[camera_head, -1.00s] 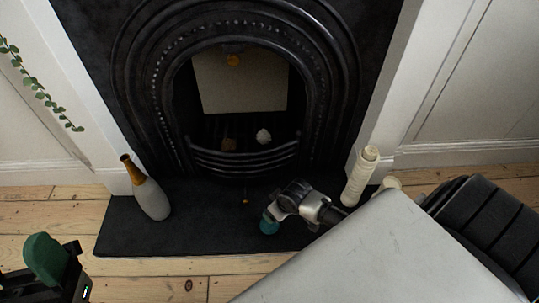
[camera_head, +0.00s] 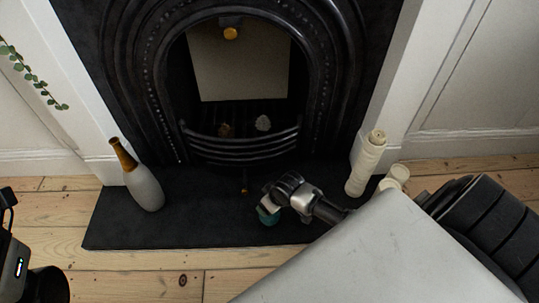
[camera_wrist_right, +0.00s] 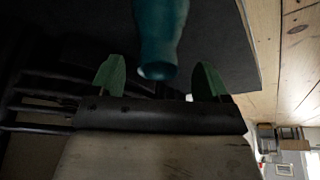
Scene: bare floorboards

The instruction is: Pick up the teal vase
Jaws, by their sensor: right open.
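The teal vase (camera_head: 268,216) stands on the black hearth in the head view, mostly hidden behind my right gripper (camera_head: 272,200). In the right wrist view the teal vase (camera_wrist_right: 160,35) reaches in from the top edge, its narrow end between the two green fingertips of my right gripper (camera_wrist_right: 158,82). The fingers are spread, with a gap on each side of the vase, and do not grip it. My left gripper's fingers are not visible; only part of my left arm shows at the lower left of the head view.
A grey and brown bottle-shaped vase (camera_head: 145,188) stands on the hearth (camera_head: 205,225) at the left. A cream ribbed pillar (camera_head: 367,165) and a shorter cream piece (camera_head: 396,177) stand at the right. The black fireplace (camera_head: 240,150) rises behind. Floorboards (camera_head: 140,284) in front are clear.

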